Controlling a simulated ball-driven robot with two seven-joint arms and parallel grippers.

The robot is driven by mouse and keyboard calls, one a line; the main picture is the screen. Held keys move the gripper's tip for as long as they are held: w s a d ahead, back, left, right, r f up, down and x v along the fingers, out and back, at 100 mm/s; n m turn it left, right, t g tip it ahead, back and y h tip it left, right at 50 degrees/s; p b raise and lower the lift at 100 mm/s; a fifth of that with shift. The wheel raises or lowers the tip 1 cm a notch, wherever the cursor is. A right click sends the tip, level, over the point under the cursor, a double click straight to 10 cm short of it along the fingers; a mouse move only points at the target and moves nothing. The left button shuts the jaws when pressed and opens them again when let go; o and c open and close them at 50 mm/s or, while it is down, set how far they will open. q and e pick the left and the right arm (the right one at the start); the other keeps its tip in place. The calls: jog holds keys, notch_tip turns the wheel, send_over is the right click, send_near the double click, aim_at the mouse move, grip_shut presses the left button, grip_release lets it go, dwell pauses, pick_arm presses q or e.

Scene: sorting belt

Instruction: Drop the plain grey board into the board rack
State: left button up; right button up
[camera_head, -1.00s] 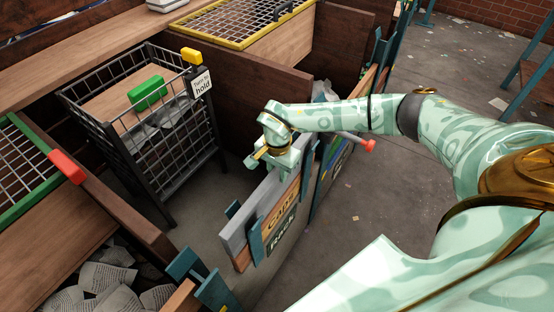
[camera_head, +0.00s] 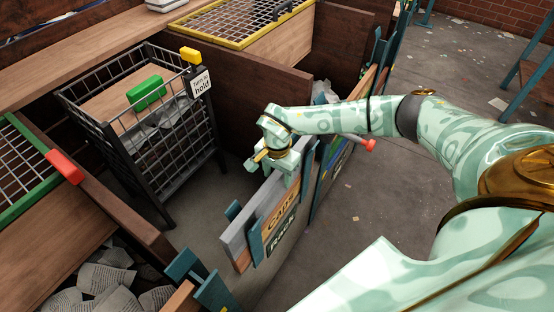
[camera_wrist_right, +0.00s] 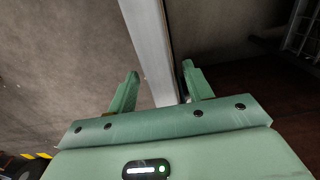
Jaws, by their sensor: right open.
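The plain grey board (camera_head: 236,241) stands on edge in the board rack, whose teal post (camera_head: 257,246) and dark "Rack" label (camera_head: 281,236) show in the head view. My right gripper (camera_head: 256,164) is at the upper far end of the board. In the right wrist view the grey board (camera_wrist_right: 149,45) runs as a pale strip between the two spread fingers of my right gripper (camera_wrist_right: 161,85). The fingers stand apart, one on each side of its edge. The board's lower part is hidden. My left gripper is not in view.
A "Caps" board (camera_head: 281,214) stands beside the grey one. A wire cart (camera_head: 151,178) with a green block (camera_head: 146,93) and a "hold" sign (camera_head: 201,82) stands to the left. A brown panel (camera_head: 262,88) is behind. Open floor (camera_head: 370,225) lies to the right.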

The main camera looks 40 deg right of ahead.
notch_tip(320, 180, up, 16)
jog(key=p, duration=0.3)
jog(key=shift+p, duration=0.4)
